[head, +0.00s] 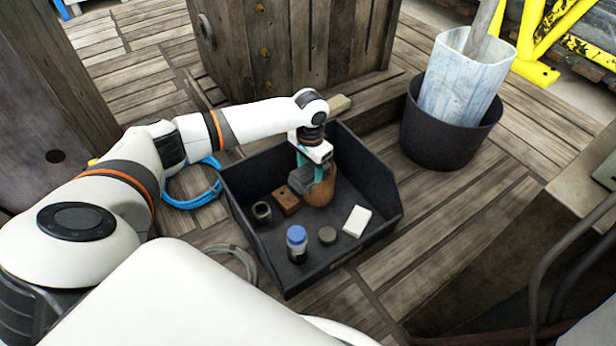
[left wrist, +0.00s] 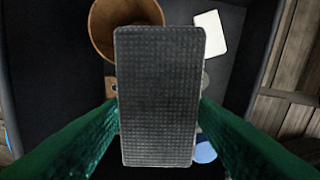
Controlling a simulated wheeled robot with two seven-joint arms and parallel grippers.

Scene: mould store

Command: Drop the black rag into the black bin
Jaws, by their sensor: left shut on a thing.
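My left gripper (head: 312,168) is shut on the black rag (head: 317,182), which looks like a dark grey, textured, folded pad. In the left wrist view the rag (left wrist: 160,95) hangs between the green fingers and covers much of what lies below. The gripper and rag are over the inside of the black bin (head: 365,172), an open-topped box on the plank floor. The rag overlaps a brown pot (head: 322,194) in the head view; I cannot tell whether they touch. My right gripper is not in view.
The bin also holds a brown block (head: 286,200), a dark cup (head: 262,212), a blue-capped jar (head: 297,243), a grey disc (head: 327,235) and a white block (head: 357,221). A round dark tub (head: 440,142) stands right. Blue cable (head: 192,201) lies left.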

